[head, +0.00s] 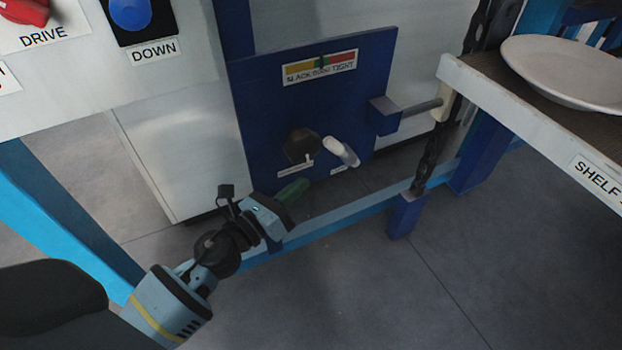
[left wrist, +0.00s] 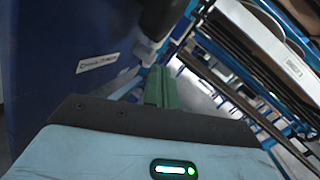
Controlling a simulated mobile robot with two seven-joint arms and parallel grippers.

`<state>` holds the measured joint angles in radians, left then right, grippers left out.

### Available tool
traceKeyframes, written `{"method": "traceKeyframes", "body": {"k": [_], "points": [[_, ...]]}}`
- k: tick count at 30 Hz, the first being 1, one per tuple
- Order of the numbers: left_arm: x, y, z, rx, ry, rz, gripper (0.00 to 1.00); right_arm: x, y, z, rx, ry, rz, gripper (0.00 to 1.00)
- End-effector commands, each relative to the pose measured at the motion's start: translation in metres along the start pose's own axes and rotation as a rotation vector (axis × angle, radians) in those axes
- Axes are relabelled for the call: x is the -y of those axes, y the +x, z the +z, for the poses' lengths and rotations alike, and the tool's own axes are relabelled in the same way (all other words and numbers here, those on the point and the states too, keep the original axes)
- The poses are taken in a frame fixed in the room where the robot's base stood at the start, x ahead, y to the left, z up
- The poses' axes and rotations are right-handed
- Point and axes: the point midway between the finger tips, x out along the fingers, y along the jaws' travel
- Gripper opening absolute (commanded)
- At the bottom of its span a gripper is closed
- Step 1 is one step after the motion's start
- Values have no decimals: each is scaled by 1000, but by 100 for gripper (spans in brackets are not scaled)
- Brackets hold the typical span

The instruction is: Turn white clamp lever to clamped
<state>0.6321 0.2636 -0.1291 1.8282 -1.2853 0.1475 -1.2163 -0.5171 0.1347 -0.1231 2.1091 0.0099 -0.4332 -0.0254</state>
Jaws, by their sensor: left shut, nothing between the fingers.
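The white clamp lever (head: 341,151) sits on the blue panel (head: 372,70), to the right of a dark knob. It slants, its upper end to the left and its lower end to the right. A small label under it is too small to read. My left gripper (head: 296,189) is below and to the left of the lever, apart from it. Its green fingers (left wrist: 160,88) are shut and empty in the left wrist view, close to the blue panel. I cannot make out the white lever in the left wrist view. My right gripper is not in view.
A dark knob (head: 301,146) is on the panel left of the lever. A gauge label (head: 320,67) reads slack to tight. A shelf (head: 575,142) with a white plate (head: 570,70) stands at right. A chain (head: 429,155) hangs beside the panel. Grey floor lies below.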

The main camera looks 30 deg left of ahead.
Motion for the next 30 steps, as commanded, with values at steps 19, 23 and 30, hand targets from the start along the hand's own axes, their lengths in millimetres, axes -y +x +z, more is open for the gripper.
{"method": "traceKeyframes", "body": {"k": [19,23,30], "points": [[6,-54,13,-1,-4,-1,0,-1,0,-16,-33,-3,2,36],[8,-53,6,-7,-109,-14,0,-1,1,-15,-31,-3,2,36],[22,-51,-23,-47,-762,-88,0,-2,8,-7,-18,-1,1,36]]}}
